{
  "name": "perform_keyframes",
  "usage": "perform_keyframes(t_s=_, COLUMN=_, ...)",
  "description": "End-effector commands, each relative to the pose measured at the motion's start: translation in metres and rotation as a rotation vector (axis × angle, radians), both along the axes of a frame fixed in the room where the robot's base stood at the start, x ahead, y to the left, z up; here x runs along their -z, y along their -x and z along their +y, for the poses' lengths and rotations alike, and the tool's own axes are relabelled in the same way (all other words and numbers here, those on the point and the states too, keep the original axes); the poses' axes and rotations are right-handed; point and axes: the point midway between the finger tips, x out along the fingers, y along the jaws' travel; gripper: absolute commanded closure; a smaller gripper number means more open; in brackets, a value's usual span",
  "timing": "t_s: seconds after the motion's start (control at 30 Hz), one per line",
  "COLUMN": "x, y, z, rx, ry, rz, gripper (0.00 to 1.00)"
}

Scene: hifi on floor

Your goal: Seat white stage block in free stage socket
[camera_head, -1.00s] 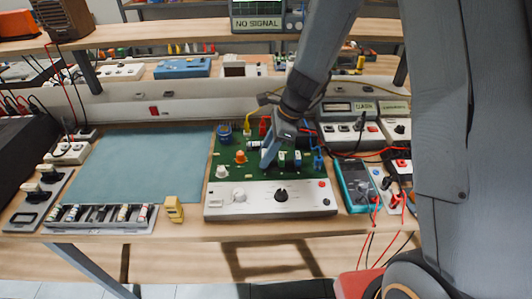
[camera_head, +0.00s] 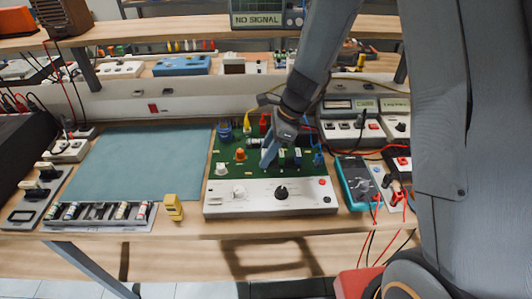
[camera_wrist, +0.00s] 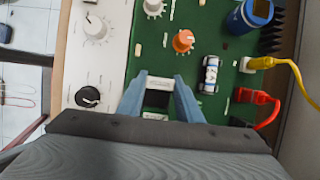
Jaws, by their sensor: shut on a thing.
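My gripper (camera_head: 266,163) reaches down over the green circuit board (camera_head: 228,172). In the wrist view, its two blue fingers (camera_wrist: 158,84) are shut on the white stage block (camera_wrist: 160,81), which shows white ends and a dark middle. The block is at or just above the board, beside the white front panel; I cannot tell whether it is seated. The free stage socket is not clearly visible, as the fingers and block cover that area. In the head view, the fingers hide the block. Small upright blocks (camera_head: 297,157) stand on the board to the right of the gripper.
An orange knob (camera_wrist: 183,41) and a striped cylindrical part (camera_wrist: 209,74) are close to the fingers. Yellow (camera_wrist: 258,64) and red (camera_wrist: 256,97) plugs with cables stand at the board's back. A teal multimeter (camera_head: 357,184) lies right. The blue-green mat (camera_head: 140,165) is clear.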

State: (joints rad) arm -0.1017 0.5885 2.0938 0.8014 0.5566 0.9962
Motion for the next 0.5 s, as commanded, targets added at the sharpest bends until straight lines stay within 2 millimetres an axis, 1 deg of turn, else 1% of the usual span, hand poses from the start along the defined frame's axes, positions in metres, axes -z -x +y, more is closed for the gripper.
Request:
perform_keyframes(t_s=0.3, x=0.0009, y=0.0000, z=0.0000, rx=0.000, ry=0.000, rz=0.000, gripper=0.91)
perform_keyframes(t_s=0.33, x=0.0009, y=0.0000, z=0.0000, rx=0.000, ry=0.000, rz=0.000, gripper=0.66)
perform_keyframes(t_s=0.43, x=0.0008, y=0.0000, z=0.0000, rx=0.000, ry=0.000, rz=0.000, gripper=0.49)
perform_keyframes(t_s=0.47, x=0.0008, y=0.0000, z=0.0000, rx=0.000, ry=0.000, rz=0.000, gripper=0.46)
perform_keyframes(t_s=0.5, x=0.0008, y=0.0000, z=0.0000, rx=0.000, ry=0.000, rz=0.000, gripper=0.46)
